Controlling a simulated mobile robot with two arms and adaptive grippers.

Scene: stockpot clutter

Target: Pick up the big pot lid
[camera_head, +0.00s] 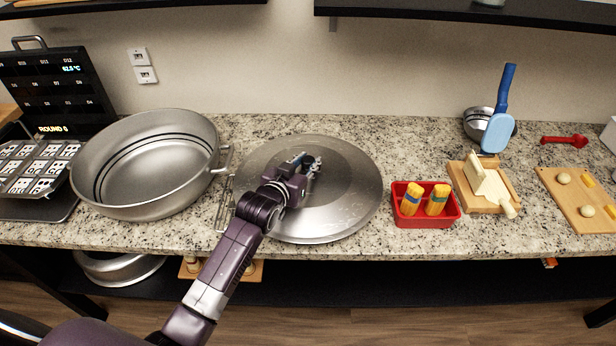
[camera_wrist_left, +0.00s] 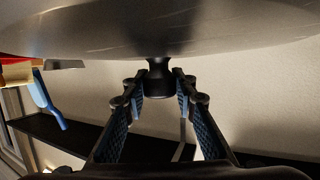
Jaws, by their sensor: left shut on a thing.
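The big pot lid (camera_head: 345,205) is a wide, round silver metal disc over the middle of the counter. It also fills the top of the left wrist view (camera_wrist_left: 215,25). Its dark knob (camera_wrist_left: 158,78) sits between the fingers of my left gripper (camera_wrist_left: 158,95). My left gripper (camera_head: 306,165) reaches in over the lid's centre in the head view and is shut on the knob. I cannot tell whether the lid touches the counter or is a little above it. My right gripper is not in view.
A large open pot (camera_head: 150,165) stands left of the lid, and a wire rack (camera_head: 225,200) lies partly hidden between them. A red bin (camera_head: 425,219) with yellow-topped shakers is close to the right. Cutting boards (camera_head: 580,205) lie farther right. Shelves (camera_head: 480,15) hang above the counter.

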